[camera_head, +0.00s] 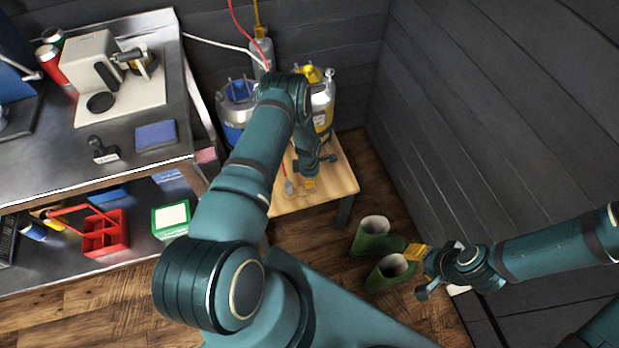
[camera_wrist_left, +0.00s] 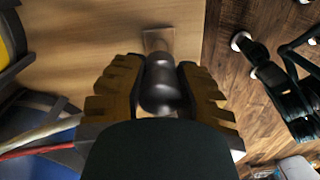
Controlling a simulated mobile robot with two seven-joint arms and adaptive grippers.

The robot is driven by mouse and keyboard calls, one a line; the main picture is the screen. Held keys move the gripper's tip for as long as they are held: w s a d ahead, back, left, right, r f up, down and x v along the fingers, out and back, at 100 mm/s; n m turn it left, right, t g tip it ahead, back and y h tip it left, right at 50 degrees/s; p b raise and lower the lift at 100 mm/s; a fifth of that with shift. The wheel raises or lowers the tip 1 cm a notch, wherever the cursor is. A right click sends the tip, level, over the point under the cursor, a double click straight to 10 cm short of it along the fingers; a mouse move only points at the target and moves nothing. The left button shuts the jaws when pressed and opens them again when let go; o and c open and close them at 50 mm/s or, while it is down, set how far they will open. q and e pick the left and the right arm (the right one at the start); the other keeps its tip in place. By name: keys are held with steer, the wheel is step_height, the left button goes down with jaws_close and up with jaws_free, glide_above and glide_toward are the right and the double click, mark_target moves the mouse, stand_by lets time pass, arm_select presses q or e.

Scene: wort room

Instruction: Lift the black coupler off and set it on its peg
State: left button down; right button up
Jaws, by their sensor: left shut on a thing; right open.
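My left gripper (camera_wrist_left: 160,95) is shut on the black coupler (camera_wrist_left: 160,84), a smooth dark rounded body in the left wrist view. A small square brownish piece (camera_wrist_left: 158,40) shows at its far end, over the wooden tabletop; I cannot tell whether they touch. In the head view the left gripper (camera_head: 310,183) is low over the small wooden table (camera_head: 328,190), and the coupler is hidden there. I cannot make out the peg. My right gripper (camera_head: 418,252) is open and empty, beside the green boots.
A blue keg (camera_head: 233,112) and a yellow-topped keg (camera_head: 321,102) stand behind the table, with a red hose (camera_head: 240,25) and a white hose (camera_head: 215,44) nearby. Green boots (camera_head: 374,236) stand on the floor. A steel counter (camera_head: 60,165) is at left, a dark wall at right.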

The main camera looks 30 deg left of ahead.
stand_by(0.8)
arm_select(q)
steer(key=shift+f+b, duration=1.15)
steer(key=shift+b, duration=0.5)
steer(key=shift+f+b, duration=0.15)
steer(key=shift+b, duration=0.3)
stand_by(0.9)
steer(key=shift+c, duration=0.3)
jaws_free()
stand_by(0.4)
steer(key=shift+r+p, duration=2.1)
steer(key=shift+r, duration=1.45)
